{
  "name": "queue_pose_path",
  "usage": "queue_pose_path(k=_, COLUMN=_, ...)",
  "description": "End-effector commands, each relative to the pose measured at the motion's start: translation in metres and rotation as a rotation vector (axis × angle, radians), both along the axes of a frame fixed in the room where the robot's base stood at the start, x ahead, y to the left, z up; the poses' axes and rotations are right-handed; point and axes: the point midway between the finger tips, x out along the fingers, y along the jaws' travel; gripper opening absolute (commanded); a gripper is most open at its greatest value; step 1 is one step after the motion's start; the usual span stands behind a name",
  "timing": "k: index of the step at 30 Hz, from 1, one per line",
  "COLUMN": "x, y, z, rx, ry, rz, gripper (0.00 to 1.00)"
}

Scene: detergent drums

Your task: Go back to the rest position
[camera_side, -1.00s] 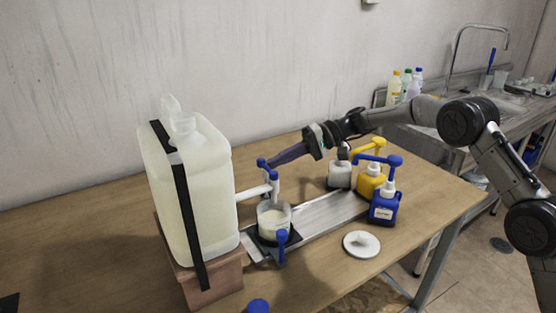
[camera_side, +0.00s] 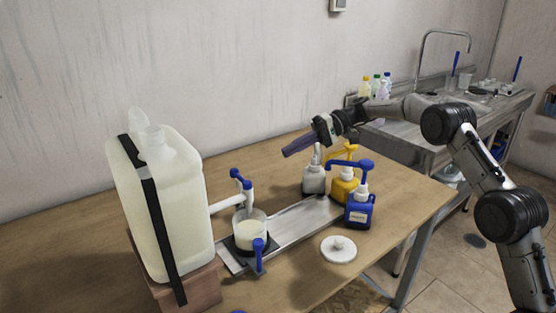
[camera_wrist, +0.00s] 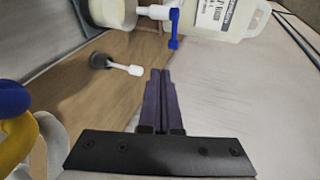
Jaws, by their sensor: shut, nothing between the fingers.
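My gripper (camera_side: 285,153) is shut and empty, with its purple fingers pointing left and slightly down above the back of the table. In the wrist view its two fingers (camera_wrist: 160,72) lie together with nothing between them. The tap (camera_side: 242,180) with blue ends is on the large translucent drum (camera_side: 190,215), to the left of my fingertips and apart from them. A clear cup (camera_side: 250,231) with whitish liquid stands under the tap. In the wrist view the blue tap part (camera_wrist: 174,28) and the labelled drum (camera_wrist: 225,18) are at the top.
Grey (camera_side: 314,180), yellow (camera_side: 344,188) and blue (camera_side: 360,208) pump bottles stand close together below and right of my gripper. A white round lid (camera_side: 338,250) lies in front of them. A metal rail (camera_side: 290,226) runs from the cup toward the bottles. The back left table is clear.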

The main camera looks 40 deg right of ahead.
Motion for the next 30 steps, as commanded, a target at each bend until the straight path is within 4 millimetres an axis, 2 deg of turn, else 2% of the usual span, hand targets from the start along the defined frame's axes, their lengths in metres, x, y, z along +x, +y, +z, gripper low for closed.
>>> queue_pose_path(k=3, x=0.0, y=-0.009, z=0.003, rx=0.0, ry=0.001, rz=-0.001, gripper=0.0)
queue_pose_path(k=5, x=0.0, y=-0.007, z=0.006, rx=0.0, ry=-0.002, rz=0.006, gripper=0.0)
queue_pose_path(k=8, x=-0.004, y=0.003, z=0.031, rx=-0.015, ry=-0.043, rz=0.023, gripper=0.0)
queue_pose_path(k=11, x=-0.018, y=0.023, z=0.076, rx=-0.04, ry=-0.111, rz=0.05, gripper=0.0)
queue_pose_path(k=12, x=-0.029, y=0.034, z=0.095, rx=-0.056, ry=-0.134, rz=0.066, gripper=0.0)
queue_pose_path(k=15, x=-0.064, y=0.057, z=0.13, rx=-0.117, ry=-0.171, rz=0.098, gripper=0.0)
queue_pose_path(k=19, x=-0.112, y=0.08, z=0.158, rx=-0.217, ry=-0.196, rz=0.117, gripper=0.0)
queue_pose_path(k=24, x=-0.182, y=0.097, z=0.172, rx=-0.365, ry=-0.215, rz=0.119, gripper=0.0)
queue_pose_path(k=30, x=-0.267, y=0.099, z=0.161, rx=-0.56, ry=-0.234, rz=0.095, gripper=0.0)
